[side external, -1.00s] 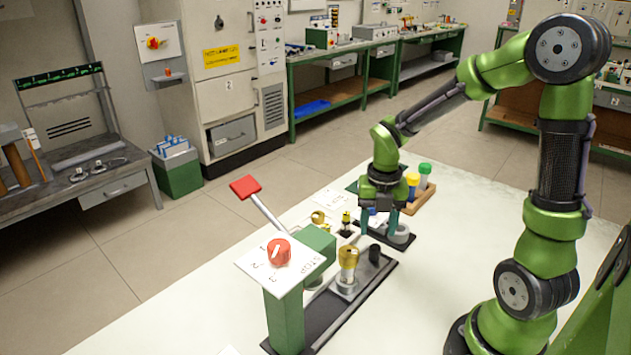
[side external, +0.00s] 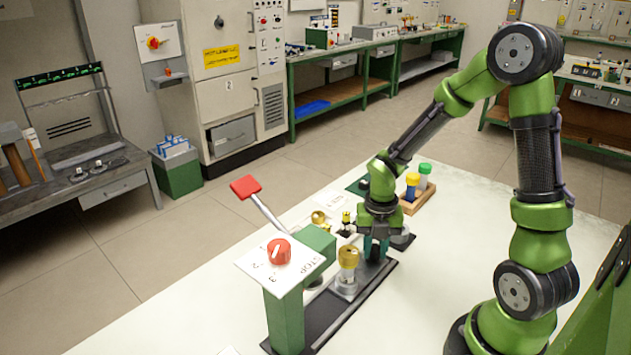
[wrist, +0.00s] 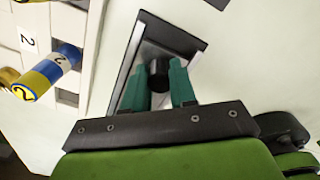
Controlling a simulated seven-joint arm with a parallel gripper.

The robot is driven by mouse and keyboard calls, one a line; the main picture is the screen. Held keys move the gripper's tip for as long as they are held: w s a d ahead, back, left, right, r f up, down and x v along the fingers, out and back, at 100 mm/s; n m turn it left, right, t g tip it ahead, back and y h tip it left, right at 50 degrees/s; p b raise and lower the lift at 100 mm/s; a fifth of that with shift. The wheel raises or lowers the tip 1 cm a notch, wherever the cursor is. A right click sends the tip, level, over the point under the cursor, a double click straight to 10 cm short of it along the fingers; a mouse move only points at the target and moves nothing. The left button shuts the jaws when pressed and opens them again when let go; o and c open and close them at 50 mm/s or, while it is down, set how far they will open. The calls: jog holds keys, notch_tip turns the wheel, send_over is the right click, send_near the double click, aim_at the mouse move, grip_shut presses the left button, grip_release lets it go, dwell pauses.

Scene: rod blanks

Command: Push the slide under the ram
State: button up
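A green press (side external: 318,241) stands at the end of a dark track (side external: 318,322) on the pale table, with a red-handled lever (side external: 246,187). Its ram is not clearly visible behind the sign plate. A brass-topped piece on a light metal base (side external: 347,285) sits upright on the track, between the press and my gripper. My gripper (side external: 376,254) points down at the track's far end. In the wrist view, its teal fingers (wrist: 162,83) stand close on both sides of a black knob (wrist: 158,73) and appear shut on it. The finger contact is partly hidden.
A sign plate with a red dial (side external: 279,251) overhangs the near end of the track. Small brass-coloured items (side external: 319,217) stand left of my gripper. A wooden rack with blue-and-yellow and green-capped tubes (side external: 425,177) is behind it. Table front right is clear.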

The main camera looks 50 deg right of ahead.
aim_at(344, 276)
grip_shut()
jog(key=a, duration=1.1)
jog(key=shift+a, duration=0.3)
jog(key=o, duration=0.6)
grip_release()
jog(key=shift+o, duration=0.5)
jog(key=shift+d+r, duration=0.1)
notch_tip(344, 276, up, 17)
